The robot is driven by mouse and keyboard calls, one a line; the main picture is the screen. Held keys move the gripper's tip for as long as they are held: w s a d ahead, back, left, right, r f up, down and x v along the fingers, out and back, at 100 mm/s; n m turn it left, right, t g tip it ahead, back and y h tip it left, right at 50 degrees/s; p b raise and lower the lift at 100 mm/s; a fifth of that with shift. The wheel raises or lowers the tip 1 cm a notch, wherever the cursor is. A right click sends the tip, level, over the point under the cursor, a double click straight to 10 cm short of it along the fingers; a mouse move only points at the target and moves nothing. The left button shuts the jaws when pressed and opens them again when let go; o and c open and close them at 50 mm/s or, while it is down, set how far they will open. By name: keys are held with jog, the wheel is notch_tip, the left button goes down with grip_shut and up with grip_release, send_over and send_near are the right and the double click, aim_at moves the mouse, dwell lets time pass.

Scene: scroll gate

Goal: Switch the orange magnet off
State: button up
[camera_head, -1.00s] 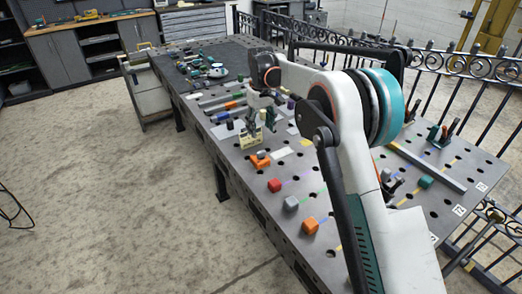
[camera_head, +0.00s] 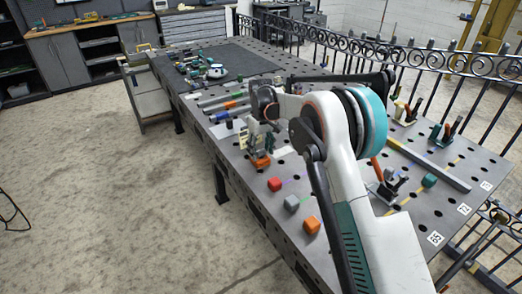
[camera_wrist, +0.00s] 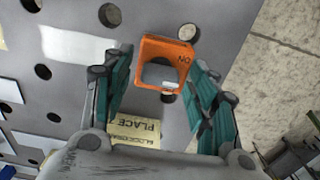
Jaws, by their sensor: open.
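The orange magnet (camera_head: 260,162) sits on the perforated grey table (camera_head: 240,181), partly hidden by my gripper (camera_head: 266,143) in the head view. In the wrist view the orange magnet (camera_wrist: 179,50) is a squarish orange block with a grey switch (camera_wrist: 163,76) in its middle and the word ON on its top right. My gripper (camera_wrist: 160,75) is open. Its two teal fingers stand left and right of the magnet, with gaps on both sides and nothing held.
A cream sign (camera_wrist: 140,128) with printed words lies close to the gripper's near side. A red cube (camera_head: 274,184), a grey cube (camera_head: 291,203) and an orange cube (camera_head: 311,224) stand along the table's near edge. Clamps (camera_head: 392,183) stand farther right.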

jog(key=c, duration=1.1)
jog(key=shift+o, duration=0.2)
jog(key=shift+m, duration=0.3)
jog(key=m+p, duration=0.1)
jog(key=m, duration=0.2)
jog(key=shift+r, duration=0.1)
jog(key=m+p, duration=0.1)
jog(key=m, duration=0.8)
jog(key=m+p, duration=0.1)
jog(key=m, duration=0.4)
jog(key=shift+m, duration=0.3)
